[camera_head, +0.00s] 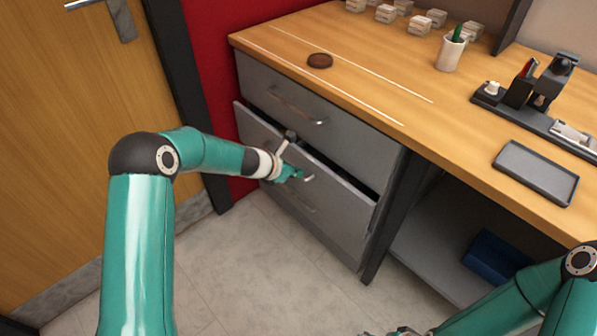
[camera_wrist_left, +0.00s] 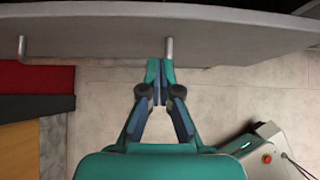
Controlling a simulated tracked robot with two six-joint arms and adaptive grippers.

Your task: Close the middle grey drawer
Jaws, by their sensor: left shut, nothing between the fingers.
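The middle grey drawer (camera_head: 342,212) is partly open, with a dark gap showing behind its front panel, below the closed top drawer (camera_head: 350,132). My left gripper (camera_head: 304,177) is shut and empty at the outer face of this front, near its handle. In the left wrist view the fingertips (camera_wrist_left: 160,70) are together, close to one handle post (camera_wrist_left: 169,48) below the grey drawer front (camera_wrist_left: 95,42). I cannot tell whether they touch it. My right gripper (camera_head: 402,332) shows only partly at the bottom edge, and its jaws are unclear.
The wooden worktop (camera_head: 385,70) above holds a brown disc (camera_head: 320,60), a pen cup (camera_head: 451,52), a dark tray (camera_head: 536,172) and several small boxes. An open shelf with a blue item (camera_head: 494,256) is right of the drawers. A wooden door (camera_head: 75,100) stands left. The floor in front is clear.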

